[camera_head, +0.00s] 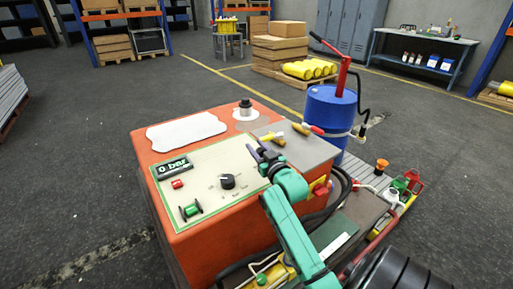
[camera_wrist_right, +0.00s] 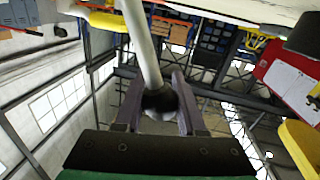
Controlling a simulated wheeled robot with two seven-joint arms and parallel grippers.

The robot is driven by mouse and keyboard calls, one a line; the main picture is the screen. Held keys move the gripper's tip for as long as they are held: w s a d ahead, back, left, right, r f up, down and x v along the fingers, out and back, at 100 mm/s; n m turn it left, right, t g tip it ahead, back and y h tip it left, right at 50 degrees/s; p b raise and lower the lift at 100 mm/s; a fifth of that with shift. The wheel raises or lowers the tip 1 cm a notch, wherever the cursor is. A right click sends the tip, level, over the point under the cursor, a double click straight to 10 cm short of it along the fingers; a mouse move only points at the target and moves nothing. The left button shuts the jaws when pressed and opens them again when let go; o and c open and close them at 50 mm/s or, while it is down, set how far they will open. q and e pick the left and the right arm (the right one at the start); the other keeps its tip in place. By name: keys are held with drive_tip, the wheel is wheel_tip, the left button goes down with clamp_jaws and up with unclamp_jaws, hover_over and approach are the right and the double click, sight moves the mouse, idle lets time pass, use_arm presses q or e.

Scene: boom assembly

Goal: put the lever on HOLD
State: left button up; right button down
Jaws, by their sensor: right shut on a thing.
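My right gripper (camera_head: 262,153) is at the right side of the orange power unit's top, over the grey plate (camera_head: 310,150). In the right wrist view its two purple fingers (camera_wrist_right: 160,108) are shut on the dark knob (camera_wrist_right: 160,103) of a lever, whose pale rod (camera_wrist_right: 142,45) runs up out of the picture. In the head view I cannot make out this lever clearly behind the gripper. No HOLD marking is readable. My left gripper is not in view.
The orange unit (camera_head: 230,245) carries a beige panel with a "0 bar" display (camera_head: 175,167), a black dial (camera_head: 227,181) and a green-ended part (camera_head: 190,210). A blue drum (camera_head: 328,112) with a red pump is behind.

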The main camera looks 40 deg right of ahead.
drive_tip(key=d+m+p, duration=0.1)
drive_tip(key=p, duration=0.1)
drive_tip(key=d+m+p, duration=0.3)
drive_tip(key=p, duration=0.1)
drive_tip(key=shift+s+d+r+m+g, duration=0.2)
drive_tip(key=shift+s+r+m+g, duration=0.05)
drive_tip(key=shift+r+m+g, duration=0.15)
drive_tip(key=c, duration=0.5)
unclamp_jaws()
drive_tip(key=f+v, duration=0.1)
drive_tip(key=v, duration=1.3)
drive_tip(key=shift+s+r, duration=0.3)
drive_tip(key=shift+r, duration=0.2)
